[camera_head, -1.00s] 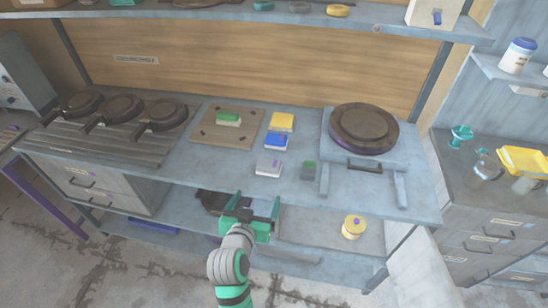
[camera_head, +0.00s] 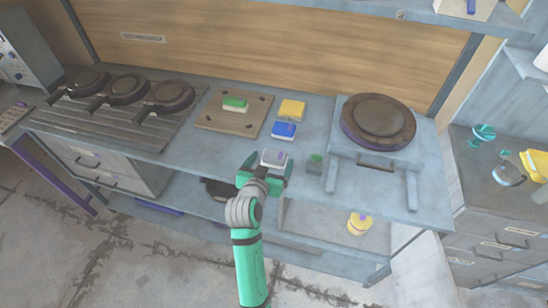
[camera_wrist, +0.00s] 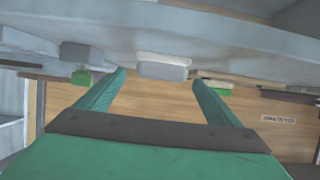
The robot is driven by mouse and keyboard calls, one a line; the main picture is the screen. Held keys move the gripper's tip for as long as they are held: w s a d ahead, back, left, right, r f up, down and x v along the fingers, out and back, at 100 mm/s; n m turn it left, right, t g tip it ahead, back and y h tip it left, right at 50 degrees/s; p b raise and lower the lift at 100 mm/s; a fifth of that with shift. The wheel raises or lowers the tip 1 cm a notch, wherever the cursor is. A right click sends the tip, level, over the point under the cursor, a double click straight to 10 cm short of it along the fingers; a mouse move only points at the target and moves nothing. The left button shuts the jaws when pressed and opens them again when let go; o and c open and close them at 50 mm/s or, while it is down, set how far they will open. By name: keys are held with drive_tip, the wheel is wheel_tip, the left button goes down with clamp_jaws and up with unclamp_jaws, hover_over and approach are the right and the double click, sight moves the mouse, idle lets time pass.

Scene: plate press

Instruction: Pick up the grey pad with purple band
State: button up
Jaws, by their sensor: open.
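The grey pad with purple band (camera_head: 273,157) lies on the bench near its front edge, and a small purple patch shows on its top. My gripper (camera_head: 264,170) is at the bench's front edge, just in front of the pad and partly covering it. In the wrist view the jaws (camera_wrist: 160,80) are apart and empty. The pale grey pad (camera_wrist: 163,70) shows between and beyond the fingertips. I cannot tell whether either finger touches it.
A blue pad (camera_head: 284,130) and a yellow pad (camera_head: 292,109) lie behind it. A green pad (camera_head: 235,103) lies on a board (camera_head: 212,121). The press (camera_head: 378,122) stands right; several pans (camera_head: 126,88) are left.

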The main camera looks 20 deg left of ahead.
sight(274, 156)
drive_tip(key=shift+x, duration=2.15)
drive_tip(key=shift+a+r, duration=0.1)
drive_tip(key=shift+r, duration=0.05)
drive_tip(key=c, duration=1.1)
drive_tip(key=shift+r, duration=0.1)
